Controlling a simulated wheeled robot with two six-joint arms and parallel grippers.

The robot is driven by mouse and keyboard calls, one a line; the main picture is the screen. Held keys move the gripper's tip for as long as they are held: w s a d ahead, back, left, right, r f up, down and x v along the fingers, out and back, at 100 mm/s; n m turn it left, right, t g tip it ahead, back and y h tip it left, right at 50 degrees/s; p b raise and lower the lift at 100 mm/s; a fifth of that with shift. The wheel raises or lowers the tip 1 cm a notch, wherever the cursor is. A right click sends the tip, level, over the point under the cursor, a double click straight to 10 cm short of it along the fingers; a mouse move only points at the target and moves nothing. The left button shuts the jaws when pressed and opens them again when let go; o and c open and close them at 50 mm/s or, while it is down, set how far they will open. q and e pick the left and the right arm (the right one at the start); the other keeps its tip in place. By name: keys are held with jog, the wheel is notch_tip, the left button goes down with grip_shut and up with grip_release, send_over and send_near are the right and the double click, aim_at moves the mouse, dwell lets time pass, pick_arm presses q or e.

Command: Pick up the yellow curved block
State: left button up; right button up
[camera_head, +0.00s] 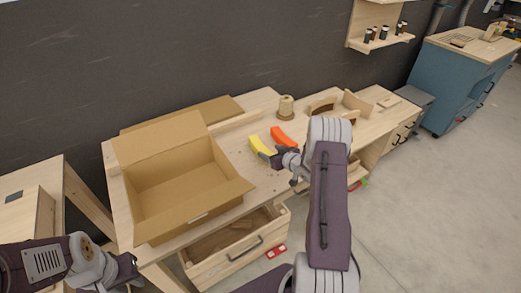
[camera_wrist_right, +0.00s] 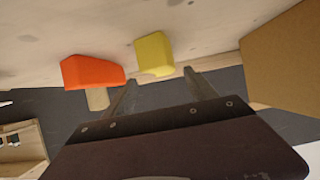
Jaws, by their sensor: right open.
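The yellow curved block (camera_head: 259,146) lies on the wooden workbench (camera_head: 231,147), right of the cardboard box. It shows in the right wrist view (camera_wrist_right: 153,54) just beyond the gap between the fingertips. My right gripper (camera_head: 268,158) is close to the block's near end, open and empty; its fingers (camera_wrist_right: 161,80) show in the wrist view. I cannot tell if they touch the block. An orange block (camera_head: 284,136) lies beside the yellow one and also shows in the wrist view (camera_wrist_right: 92,71). My left gripper (camera_head: 131,268) is low at the left, its fingers unclear.
A large open cardboard box (camera_head: 221,190) stands on the bench's left part. A spool of twine (camera_head: 286,107) stands behind the blocks. A wooden organiser (camera_head: 349,104) is at the back right. An open drawer (camera_head: 236,247) juts out below the bench front.

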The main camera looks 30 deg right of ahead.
aim_at(263, 149)
jog(key=x, duration=0.8)
jog(key=shift+w+a+f, duration=0.1)
jog(key=shift+a+f, duration=0.05)
jog(key=shift+a, duration=0.15)
jog(key=c, duration=0.4)
grip_shut()
